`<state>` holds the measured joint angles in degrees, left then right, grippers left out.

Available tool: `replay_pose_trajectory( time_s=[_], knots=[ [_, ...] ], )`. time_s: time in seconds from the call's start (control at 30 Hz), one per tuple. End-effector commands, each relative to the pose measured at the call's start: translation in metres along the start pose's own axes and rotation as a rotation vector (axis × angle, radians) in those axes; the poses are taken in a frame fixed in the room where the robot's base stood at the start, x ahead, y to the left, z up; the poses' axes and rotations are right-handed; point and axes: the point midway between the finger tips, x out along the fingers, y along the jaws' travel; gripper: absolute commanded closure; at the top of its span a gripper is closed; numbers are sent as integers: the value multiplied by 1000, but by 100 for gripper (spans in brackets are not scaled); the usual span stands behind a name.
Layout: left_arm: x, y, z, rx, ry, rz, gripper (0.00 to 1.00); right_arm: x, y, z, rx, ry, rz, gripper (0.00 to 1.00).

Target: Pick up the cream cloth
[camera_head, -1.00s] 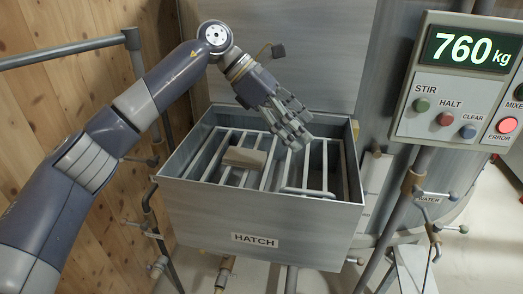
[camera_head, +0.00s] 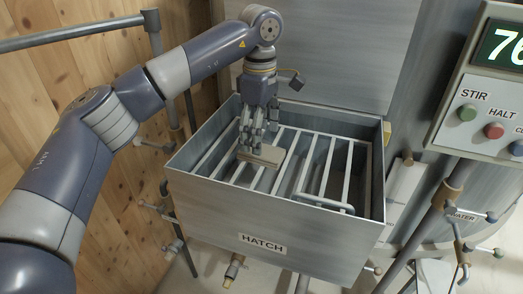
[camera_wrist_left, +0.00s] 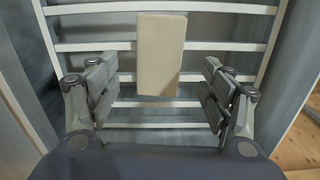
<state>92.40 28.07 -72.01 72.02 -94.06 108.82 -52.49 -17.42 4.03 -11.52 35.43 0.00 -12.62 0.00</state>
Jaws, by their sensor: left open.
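The cream cloth (camera_head: 262,156) is a small folded block lying on the bars of the grate inside the hatch box. In the left wrist view the cream cloth (camera_wrist_left: 161,54) lies across several white bars, ahead of the fingers. My left gripper (camera_head: 252,146) points down just above and behind the cloth, overlapping its far left end in the head view. In the wrist view my left gripper (camera_wrist_left: 161,95) is open, with its fingers spread wider than the cloth and nothing between the tips but the cloth's near end. My right gripper is not in view.
The hatch box (camera_head: 262,229) has raised metal walls around the grate (camera_head: 314,166). A bent handle (camera_head: 322,203) lies on the grate at right. A control panel (camera_head: 488,121) stands at right, with pipes and valves below. A wooden wall is at left.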

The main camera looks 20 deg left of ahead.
Motion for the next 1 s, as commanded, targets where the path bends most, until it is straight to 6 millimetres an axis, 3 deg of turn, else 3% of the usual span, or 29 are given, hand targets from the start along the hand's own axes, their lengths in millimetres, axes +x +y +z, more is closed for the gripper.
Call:
replay_pose_trajectory(
  time_s=[0.1, 0.23, 0.53, 0.73, 1.0],
  knots=[
    [14, 1, 1, -1, 1, -5, 27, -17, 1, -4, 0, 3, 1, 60],
    [32, 1, 1, -2, 0, -3, 27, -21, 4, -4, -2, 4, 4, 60],
    [39, 2, 2, -2, 0, 0, 27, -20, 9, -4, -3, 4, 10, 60],
    [38, 2, 2, -2, 0, -1, 72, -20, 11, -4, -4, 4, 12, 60],
    [39, 2, 2, -2, 0, -1, 74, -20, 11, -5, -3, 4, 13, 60]
  ],
)
